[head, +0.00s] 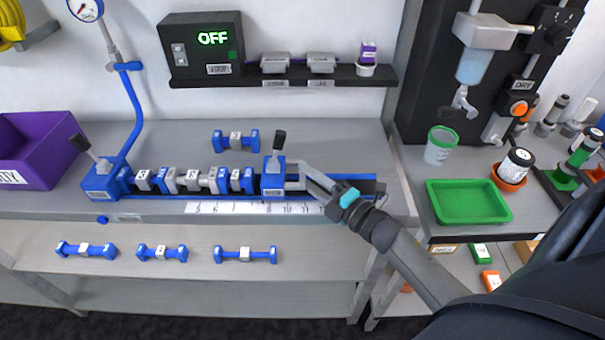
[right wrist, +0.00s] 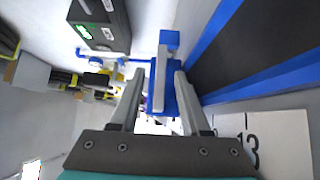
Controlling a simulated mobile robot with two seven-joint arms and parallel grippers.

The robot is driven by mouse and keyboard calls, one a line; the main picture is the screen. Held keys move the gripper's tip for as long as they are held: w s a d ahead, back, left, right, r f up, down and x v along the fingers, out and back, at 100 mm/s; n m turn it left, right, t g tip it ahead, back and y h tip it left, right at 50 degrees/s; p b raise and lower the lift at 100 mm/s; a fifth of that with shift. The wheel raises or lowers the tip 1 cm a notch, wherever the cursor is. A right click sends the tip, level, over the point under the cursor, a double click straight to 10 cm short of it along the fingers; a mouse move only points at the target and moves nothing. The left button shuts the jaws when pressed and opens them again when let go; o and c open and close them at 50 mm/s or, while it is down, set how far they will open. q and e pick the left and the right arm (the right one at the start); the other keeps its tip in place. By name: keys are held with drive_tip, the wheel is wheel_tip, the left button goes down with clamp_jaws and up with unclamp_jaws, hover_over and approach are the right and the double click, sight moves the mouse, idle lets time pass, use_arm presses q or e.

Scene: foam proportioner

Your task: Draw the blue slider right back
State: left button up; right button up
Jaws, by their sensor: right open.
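The blue slider (head: 273,180), a block with a black-knobbed lever (head: 279,142) on top, sits on the blue rail (head: 330,193) at the right end of a row of blue and grey pieces (head: 200,180). My right gripper (head: 292,178) is just right of the slider, fingers towards it. In the right wrist view, my right gripper (right wrist: 160,76) is open. A grey bar (right wrist: 161,85) lies between its fingers in that picture, with the slider's blue body (right wrist: 168,98) around it. I cannot tell whether the fingers touch it. My left gripper is not in view.
A numbered scale (head: 250,208) runs along the bench front. The rail right of the slider is clear under my arm. A blue-and-grey piece (head: 235,140) lies behind the row. A green tray (head: 468,201) stands at right, a purple bin (head: 35,150) at left.

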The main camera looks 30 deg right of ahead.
drive_tip(key=shift+x, duration=1.1)
drive_tip(key=shift+c, duration=0.2)
clamp_jaws()
idle(0.5)
